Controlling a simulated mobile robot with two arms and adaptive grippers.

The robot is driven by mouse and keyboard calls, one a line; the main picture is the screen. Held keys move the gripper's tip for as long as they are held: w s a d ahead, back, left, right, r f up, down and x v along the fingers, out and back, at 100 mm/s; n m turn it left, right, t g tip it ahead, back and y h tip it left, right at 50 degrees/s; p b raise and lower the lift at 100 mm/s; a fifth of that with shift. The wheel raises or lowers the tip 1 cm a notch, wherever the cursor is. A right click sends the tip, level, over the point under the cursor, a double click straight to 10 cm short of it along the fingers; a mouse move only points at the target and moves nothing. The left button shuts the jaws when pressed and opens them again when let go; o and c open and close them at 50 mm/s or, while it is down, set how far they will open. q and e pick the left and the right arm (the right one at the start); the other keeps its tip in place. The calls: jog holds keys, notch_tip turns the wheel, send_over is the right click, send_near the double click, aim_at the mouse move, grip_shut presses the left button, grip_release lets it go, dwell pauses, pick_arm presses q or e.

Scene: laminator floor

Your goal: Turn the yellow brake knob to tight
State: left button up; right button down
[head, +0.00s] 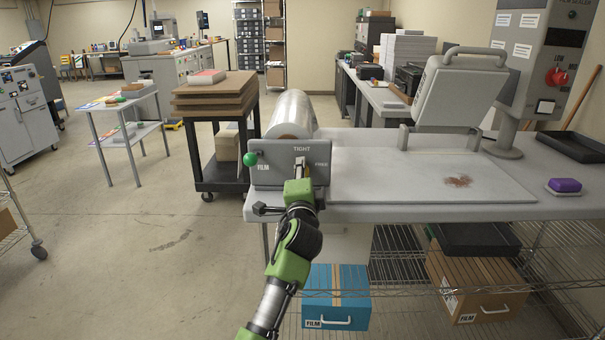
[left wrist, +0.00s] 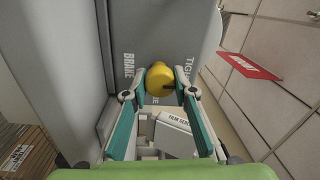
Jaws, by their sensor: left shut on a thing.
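The yellow brake knob (left wrist: 160,80) shows in the left wrist view on a grey panel, between the fingertips of my left gripper (left wrist: 158,92). The fingers close on it from both sides. A dark notch shows on its lower right; I cannot tell which mark the knob points to. In the head view my left gripper (head: 301,170) reaches the front of the grey brake panel (head: 268,177) and hides the knob. The panel reads TIGHT at the top and FREE at the right. My right gripper is not in view.
A green ball (head: 249,159) sits at the panel's left end. A clear film roll (head: 291,112) lies behind the panel. The worktop (head: 355,160) to the right is mostly clear, with a purple item (head: 565,185) farther right. Boxes stand on the wire shelf (head: 400,292) below.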

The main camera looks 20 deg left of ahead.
pick_arm(q)
jog(key=shift+f, duration=0.1)
jog(key=o, duration=1.1)
jog(key=v, duration=1.2)
